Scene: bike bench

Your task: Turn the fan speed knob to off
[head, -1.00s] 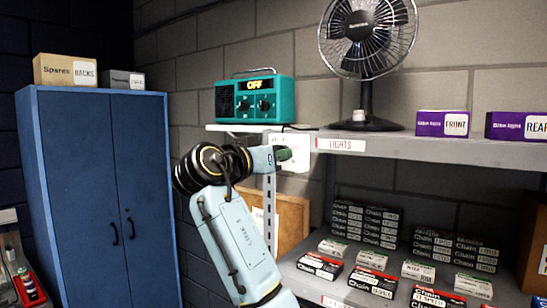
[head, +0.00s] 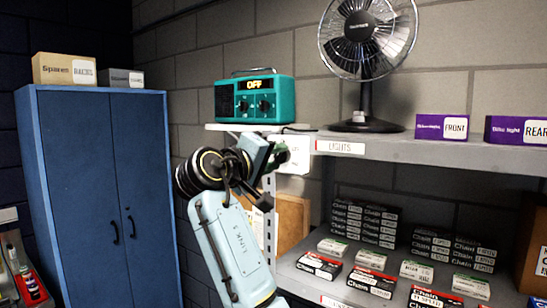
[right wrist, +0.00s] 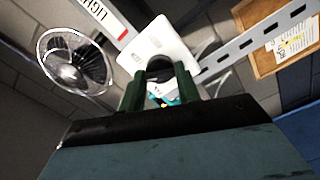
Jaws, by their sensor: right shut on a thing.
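A white wall plate (head: 291,160) is fixed to the wall just under the upper shelf. My right gripper (head: 279,154) is at its face, its dark green fingers partly covering it. In the right wrist view, the two fingers (right wrist: 161,85) are closed around a dark rounded knob (right wrist: 160,66) on the white plate (right wrist: 162,42). The knob's markings and setting are hidden or too small to read. The black desk fan (head: 368,42) stands on the upper shelf, up and right of the gripper; it also shows in the right wrist view (right wrist: 75,60). My left gripper is not in view.
A teal radio (head: 254,99) reading OFF sits above the gripper. The upper shelf (head: 390,148) with its LIGHTS label and purple boxes (head: 442,125) is to the right. Chain boxes (head: 366,226) fill the lower shelf. A blue cabinet (head: 95,190) stands left.

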